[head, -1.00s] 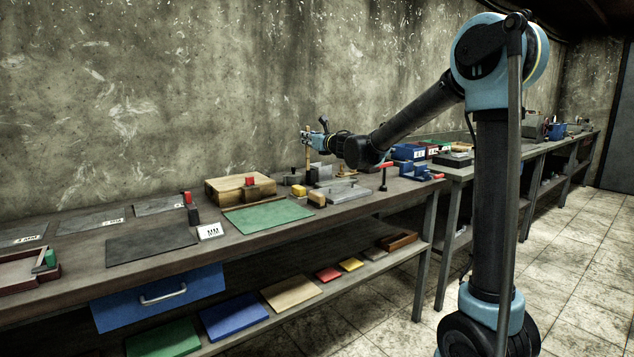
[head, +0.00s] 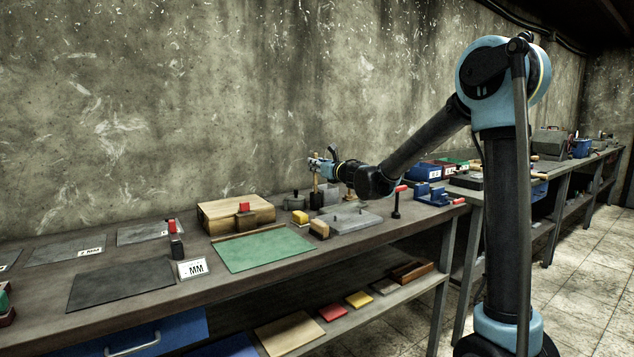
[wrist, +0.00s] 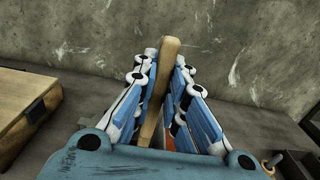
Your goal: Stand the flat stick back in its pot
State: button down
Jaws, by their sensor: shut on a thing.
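My gripper (head: 314,163) is shut on a wooden stick, held roughly upright above the back of the bench. In the wrist view the tan stick (wrist: 160,85) runs between the two blue and white fingers of my gripper (wrist: 158,72), with its rounded end above them. In the head view the stick (head: 315,183) shows as a thin tan strip below the fingers.
A wooden box (head: 228,214) and a green mat (head: 262,250) lie left of the gripper. A grey plate (head: 352,219), yellow-topped blocks (head: 300,216) and a red-handled tool (head: 397,203) crowd the bench near it. The concrete wall (head: 200,100) rises close behind.

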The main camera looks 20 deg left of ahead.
aim_at(316, 176)
jog(key=shift+s+f, duration=0.15)
jog(key=shift+f, duration=2.05)
jog(key=c, duration=1.6)
grip_release()
jog(key=shift+c, duration=0.2)
jog(key=v, duration=1.2)
